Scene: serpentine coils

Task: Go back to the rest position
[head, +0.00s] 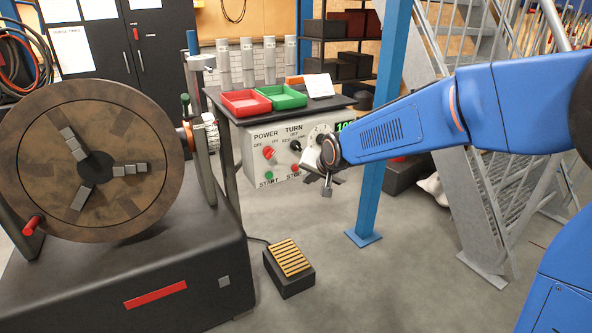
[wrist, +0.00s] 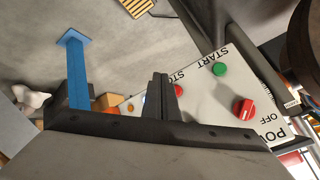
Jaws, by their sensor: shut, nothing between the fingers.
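My gripper (head: 327,186) hangs at the end of my blue arm in the head view, in front of the right part of the control panel (head: 255,158). In the wrist view my gripper (wrist: 159,88) has its dark fingers together with nothing between them. The panel (wrist: 205,108) shows there too, with a red knob (wrist: 243,109), a green START button (wrist: 220,69) and a red STOP button (wrist: 178,90). I cannot tell whether the fingers touch the panel.
A large round chuck (head: 95,165) on a dark machine base (head: 190,265) stands at left. A foot pedal (head: 289,267) lies on the floor. A blue post (head: 383,110) stands behind my arm, and metal stairs (head: 480,170) stand at right.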

